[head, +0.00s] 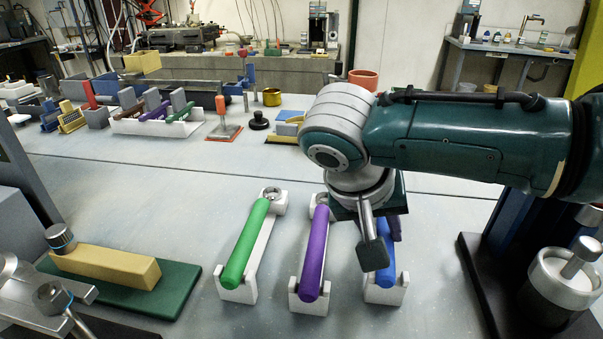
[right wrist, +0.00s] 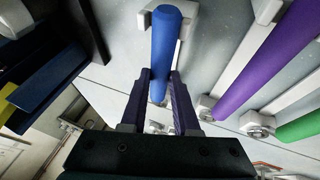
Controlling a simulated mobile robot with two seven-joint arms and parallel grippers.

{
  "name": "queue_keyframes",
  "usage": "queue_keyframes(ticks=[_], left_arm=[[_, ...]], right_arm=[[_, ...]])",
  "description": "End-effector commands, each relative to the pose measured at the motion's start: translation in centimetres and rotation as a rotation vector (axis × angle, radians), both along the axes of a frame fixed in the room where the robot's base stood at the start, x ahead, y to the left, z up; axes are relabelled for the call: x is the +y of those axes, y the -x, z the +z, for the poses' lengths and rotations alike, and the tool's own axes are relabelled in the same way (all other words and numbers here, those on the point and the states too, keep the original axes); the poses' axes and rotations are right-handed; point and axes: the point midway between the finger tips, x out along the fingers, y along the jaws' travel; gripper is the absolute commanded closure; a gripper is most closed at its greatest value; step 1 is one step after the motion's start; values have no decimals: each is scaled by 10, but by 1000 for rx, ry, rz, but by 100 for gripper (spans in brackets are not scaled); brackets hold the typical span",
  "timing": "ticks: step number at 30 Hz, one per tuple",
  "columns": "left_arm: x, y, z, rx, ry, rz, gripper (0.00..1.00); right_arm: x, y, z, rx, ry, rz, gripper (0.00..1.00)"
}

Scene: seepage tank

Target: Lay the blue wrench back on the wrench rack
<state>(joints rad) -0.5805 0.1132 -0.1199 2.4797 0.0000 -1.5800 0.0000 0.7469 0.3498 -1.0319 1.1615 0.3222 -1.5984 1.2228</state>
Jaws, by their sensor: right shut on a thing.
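The blue wrench (head: 386,262) is at the right end of a row of white cradles on the table, which look like the wrench rack. Its handle end is at the front block of the right cradle (head: 391,293); I cannot tell whether it rests there or hovers just above. My right gripper (head: 393,230) is over the wrench, partly hidden by its own wrist. In the right wrist view the gripper's dark fingers (right wrist: 161,88) are on both sides of the blue handle (right wrist: 172,40), shut on it. My left gripper is not in view.
A purple wrench (head: 314,250) and a green wrench (head: 245,243) lie in the cradles to the left. A yellow block (head: 105,266) sits on a green plate (head: 180,288) at left. A dark-based stand with a white cylinder (head: 562,280) is close on the right.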

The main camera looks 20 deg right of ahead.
Motion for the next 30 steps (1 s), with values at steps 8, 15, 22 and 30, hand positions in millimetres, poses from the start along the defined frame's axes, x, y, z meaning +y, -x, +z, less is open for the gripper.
queue_keyframes(ticks=[8, 15, 22, 30], left_arm=[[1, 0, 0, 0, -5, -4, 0], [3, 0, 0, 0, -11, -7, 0], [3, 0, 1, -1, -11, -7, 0], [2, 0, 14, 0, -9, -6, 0]], right_arm=[[2, -1, 1, -3, -5, 1, 59], [2, -1, 1, -2, -3, 1, 36], [2, 0, 1, -1, -4, 1, 36], [22, 5, 39, -4, -8, 5, 36]])
